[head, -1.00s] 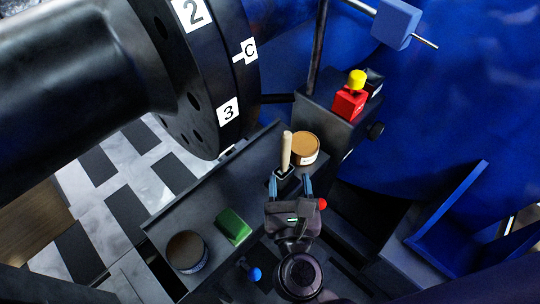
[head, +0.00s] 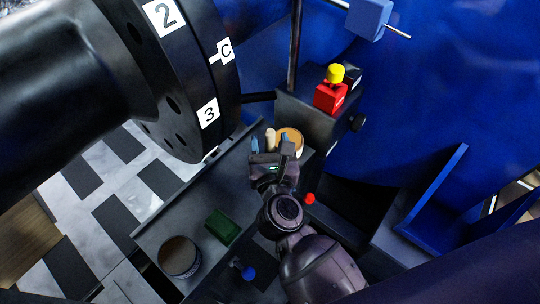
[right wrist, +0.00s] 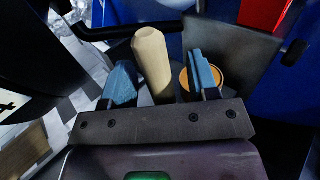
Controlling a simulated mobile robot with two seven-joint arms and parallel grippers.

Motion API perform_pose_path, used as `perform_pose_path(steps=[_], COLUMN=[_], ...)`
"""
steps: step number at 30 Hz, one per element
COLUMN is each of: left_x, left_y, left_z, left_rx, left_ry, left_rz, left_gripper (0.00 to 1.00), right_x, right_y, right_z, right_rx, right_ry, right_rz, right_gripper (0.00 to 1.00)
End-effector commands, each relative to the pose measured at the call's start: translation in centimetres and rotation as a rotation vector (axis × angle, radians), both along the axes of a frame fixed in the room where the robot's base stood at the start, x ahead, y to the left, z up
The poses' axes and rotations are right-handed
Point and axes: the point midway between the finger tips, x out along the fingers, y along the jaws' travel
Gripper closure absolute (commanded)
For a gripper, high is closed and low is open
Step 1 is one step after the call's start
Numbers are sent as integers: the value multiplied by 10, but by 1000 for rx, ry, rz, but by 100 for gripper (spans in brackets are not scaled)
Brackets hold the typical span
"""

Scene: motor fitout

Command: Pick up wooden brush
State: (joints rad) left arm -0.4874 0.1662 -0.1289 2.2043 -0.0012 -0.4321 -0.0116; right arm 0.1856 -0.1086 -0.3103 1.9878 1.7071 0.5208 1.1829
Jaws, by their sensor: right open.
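The wooden brush (head: 270,137) shows as a pale, rounded handle standing up at the far end of the dark tray (head: 180,213). In the right wrist view the handle (right wrist: 153,60) rises between the two blue fingers; its lower end is hidden behind the gripper body. My right gripper (head: 271,147) is open, with one finger on each side of the handle. In the right wrist view a gap shows between the handle and the right finger; the left finger (right wrist: 122,84) is close to the handle. My left gripper is not in view.
An orange-lidded tin (head: 291,138) stands just right of the handle. A green block (head: 222,226), a round brown-topped tin (head: 179,256) and a blue-ended item (head: 247,272) are nearer. A red block with yellow knob (head: 330,96) sits beyond. The large black flange (head: 190,85) overhangs the left.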

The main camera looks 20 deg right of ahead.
Motion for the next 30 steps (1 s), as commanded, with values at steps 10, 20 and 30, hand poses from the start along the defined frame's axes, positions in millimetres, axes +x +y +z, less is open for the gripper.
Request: perform_pose_path(steps=[10,20,30], left_x=[1,1,1], left_y=[0,0,0], left_z=[1,2,2], left_rx=[0,-1,-1], left_ry=[-3,-4,-5], left_rz=[1,1,1], left_gripper=[57,57,57], right_x=[16,16,16], right_y=[-3,-3,-3], right_z=[-1,-1,0], right_rx=[0,0,0], right_ry=[1,1,1], right_rz=[0,0,0], right_gripper=[46,79,100])
